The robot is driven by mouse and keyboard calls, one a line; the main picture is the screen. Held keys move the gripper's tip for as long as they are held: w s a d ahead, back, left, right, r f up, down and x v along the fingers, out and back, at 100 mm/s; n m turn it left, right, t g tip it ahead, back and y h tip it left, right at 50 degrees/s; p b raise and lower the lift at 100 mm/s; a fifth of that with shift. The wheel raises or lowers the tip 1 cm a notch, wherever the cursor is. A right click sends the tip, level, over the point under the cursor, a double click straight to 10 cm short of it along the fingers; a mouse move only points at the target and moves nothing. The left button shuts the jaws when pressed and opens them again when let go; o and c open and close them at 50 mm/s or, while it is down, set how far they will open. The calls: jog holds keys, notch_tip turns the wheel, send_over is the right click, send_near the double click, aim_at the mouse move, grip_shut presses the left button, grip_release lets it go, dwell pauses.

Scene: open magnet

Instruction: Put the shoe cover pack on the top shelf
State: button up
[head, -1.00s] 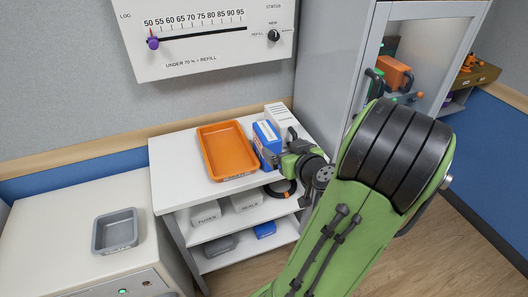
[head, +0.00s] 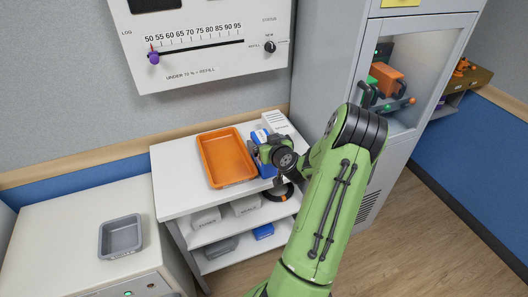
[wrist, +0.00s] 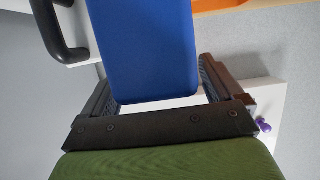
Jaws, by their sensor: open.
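A blue box with a white label (head: 267,170) stands upright on the white unit's top surface, right of the orange tray. I cannot read its label, so I cannot tell if it is the shoe cover pack. My gripper (head: 262,147) is at the box and hides part of it. In the wrist view the blue box (wrist: 148,50) lies between the two spread fingers of my gripper (wrist: 152,85). A gap shows at the right finger. A smaller blue item (head: 263,231) lies on the lowest shelf. The white shelf unit (head: 180,190) has a top and two lower shelves.
The orange tray (head: 226,180) is left of the box. A white box (head: 275,121) stands behind it. A black handle (wrist: 62,38) is near the left finger. A grey cabinet (head: 335,70) rises at the right.

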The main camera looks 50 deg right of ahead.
jog(key=shift+a, duration=0.1)
jog(key=shift+c, duration=0.2)
jog(key=shift+r, duration=0.1)
grip_shut()
notch_tip(320, 180, up, 10)
jog(key=p, duration=0.1)
dwell(0.3)
